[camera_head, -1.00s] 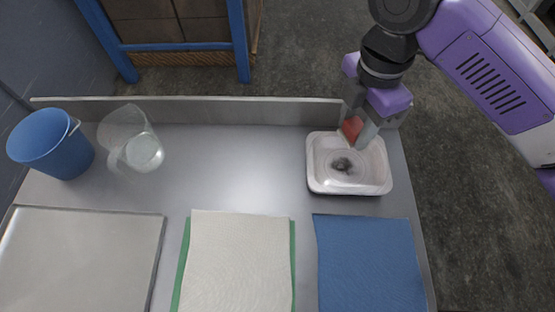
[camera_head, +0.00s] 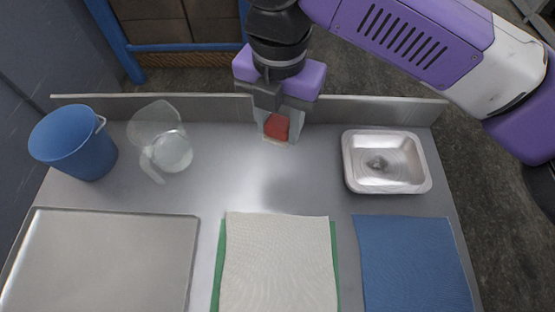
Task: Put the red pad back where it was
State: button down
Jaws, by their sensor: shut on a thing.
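The red pad (camera_head: 277,127) is a small red block with a pale lower edge. My gripper (camera_head: 277,132) is shut on it and holds it above the back middle of the metal table, near the raised back edge. The fingers hide part of the pad's sides. The height of the pad above the table is hard to tell.
A metal pan (camera_head: 387,185) with a dark spot inside stands at the back right. A clear jug (camera_head: 160,140) and a blue bucket (camera_head: 72,145) stand at the back left. A tray (camera_head: 100,260), a white cloth (camera_head: 277,260) over a green one (camera_head: 334,262), and a blue cloth (camera_head: 412,262) lie in front.

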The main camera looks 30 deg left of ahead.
aim_at(279, 170)
notch_tip(279, 170, down, 13)
jog(key=shift+r+p, duration=0.15)
jog(key=shift+p, duration=0.15)
jog(key=c, duration=0.8)
grip_release()
jog(key=shift+c, duration=0.2)
notch_tip(279, 170, up, 12)
jog(key=shift+r+b, duration=0.1)
jog(key=shift+b, duration=0.4)
